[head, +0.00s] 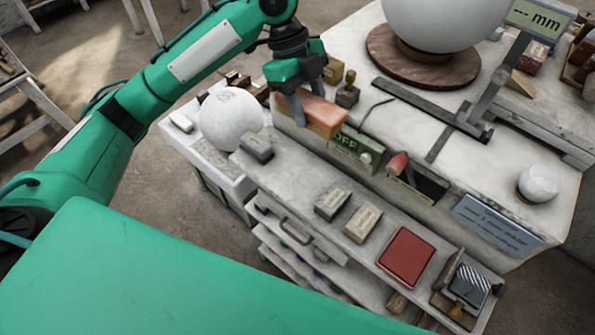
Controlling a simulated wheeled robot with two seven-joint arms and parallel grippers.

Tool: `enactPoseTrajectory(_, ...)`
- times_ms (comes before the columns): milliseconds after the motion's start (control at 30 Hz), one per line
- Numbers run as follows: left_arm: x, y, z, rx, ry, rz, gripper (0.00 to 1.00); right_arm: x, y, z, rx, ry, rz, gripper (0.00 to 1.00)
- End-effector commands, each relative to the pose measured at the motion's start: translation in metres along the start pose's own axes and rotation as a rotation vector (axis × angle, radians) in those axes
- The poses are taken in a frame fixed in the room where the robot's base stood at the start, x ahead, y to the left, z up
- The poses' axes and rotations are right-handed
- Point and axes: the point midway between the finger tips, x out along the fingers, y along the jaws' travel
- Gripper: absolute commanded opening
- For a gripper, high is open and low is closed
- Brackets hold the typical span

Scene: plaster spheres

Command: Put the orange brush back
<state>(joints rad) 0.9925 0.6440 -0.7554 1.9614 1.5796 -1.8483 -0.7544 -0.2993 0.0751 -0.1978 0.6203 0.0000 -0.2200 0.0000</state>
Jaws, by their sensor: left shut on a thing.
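The orange brush (322,113) looks like a block with an orange-pink top and a paler lower side. It is at the upper middle of the head view, at the near edge of the raised white worktop. My left gripper (312,100) comes down over it from above and is shut on it. One grey finger shows on the near side of the brush, and the far side is partly hidden. I cannot tell whether the brush touches the surface below. My right gripper is not in view.
A green OFF panel (346,143) and a red-tipped handle (398,163) are right of the brush. A white sphere (231,119) stands left. A red pad (406,257) and several small blocks lie on the lower shelf. A large sphere (445,18) and measuring arm (488,98) stand behind.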

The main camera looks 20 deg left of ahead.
Motion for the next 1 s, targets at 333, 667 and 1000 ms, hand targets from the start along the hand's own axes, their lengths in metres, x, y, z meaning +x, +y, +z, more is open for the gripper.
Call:
enactPoseTrajectory(333, 0.084, 0.002, 0.035, -0.006, 0.001, 0.003, 0.20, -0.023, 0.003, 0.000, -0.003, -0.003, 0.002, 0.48)
enactPoseTrajectory(667, 0.128, 0.000, 0.054, -0.004, 0.000, -0.003, 0.20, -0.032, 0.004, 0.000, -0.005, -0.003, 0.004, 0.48)
enactPoseTrajectory(1000, 0.165, 0.000, 0.070, -0.006, 0.000, -0.001, 0.20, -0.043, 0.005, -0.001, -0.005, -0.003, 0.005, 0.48)
